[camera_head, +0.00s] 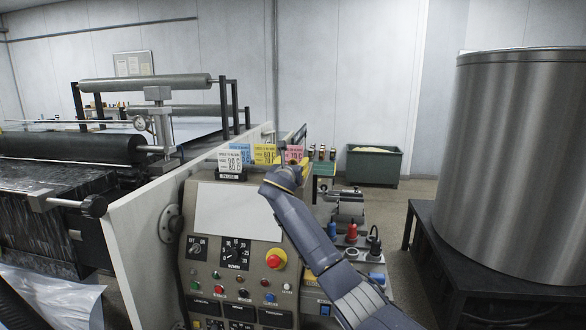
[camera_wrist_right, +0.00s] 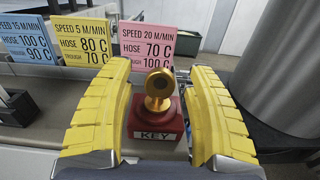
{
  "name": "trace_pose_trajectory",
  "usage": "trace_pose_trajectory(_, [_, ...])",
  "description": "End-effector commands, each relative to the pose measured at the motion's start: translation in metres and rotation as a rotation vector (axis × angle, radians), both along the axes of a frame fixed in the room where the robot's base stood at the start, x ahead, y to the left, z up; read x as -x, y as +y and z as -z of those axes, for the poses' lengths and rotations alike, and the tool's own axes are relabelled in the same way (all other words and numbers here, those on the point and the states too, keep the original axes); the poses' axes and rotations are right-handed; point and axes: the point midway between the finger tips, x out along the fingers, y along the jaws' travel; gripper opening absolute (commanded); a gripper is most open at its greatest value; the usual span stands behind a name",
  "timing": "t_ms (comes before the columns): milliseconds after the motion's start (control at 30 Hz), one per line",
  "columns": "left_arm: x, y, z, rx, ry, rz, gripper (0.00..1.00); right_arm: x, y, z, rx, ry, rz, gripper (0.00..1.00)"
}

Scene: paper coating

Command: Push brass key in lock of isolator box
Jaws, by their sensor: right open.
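The brass key (camera_wrist_right: 159,84) stands upright in a red block (camera_wrist_right: 156,124) labelled KEY, in the middle of the right wrist view. My right gripper (camera_wrist_right: 161,72) is open, with one yellow finger on each side of the key and a visible gap to both. In the head view my right gripper (camera_head: 287,174) is over the top of the control console, and its arm hides the key and block. I cannot make out which thing is the isolator box or its lock. My left gripper is not in view.
Pink (camera_wrist_right: 148,40), yellow (camera_wrist_right: 82,45) and blue speed cards stand behind the key. A large metal drum (camera_head: 515,160) stands right.

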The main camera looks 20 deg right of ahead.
Motion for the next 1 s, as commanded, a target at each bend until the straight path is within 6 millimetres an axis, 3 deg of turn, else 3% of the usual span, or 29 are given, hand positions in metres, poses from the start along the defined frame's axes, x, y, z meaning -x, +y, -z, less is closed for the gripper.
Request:
trace_pose_trajectory(267, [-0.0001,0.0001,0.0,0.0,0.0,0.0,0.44,-0.0005,-0.0003,-0.0002,0.0,0.0,0.0,0.57])
trace_pose_trajectory(733, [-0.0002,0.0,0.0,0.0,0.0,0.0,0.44,-0.0004,-0.0003,-0.0001,0.0,0.0,0.0,0.02])
trace_pose_trajectory(1000, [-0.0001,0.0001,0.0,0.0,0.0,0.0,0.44,-0.0004,-0.0003,-0.0006,0.0,-0.001,0.0,0.0])
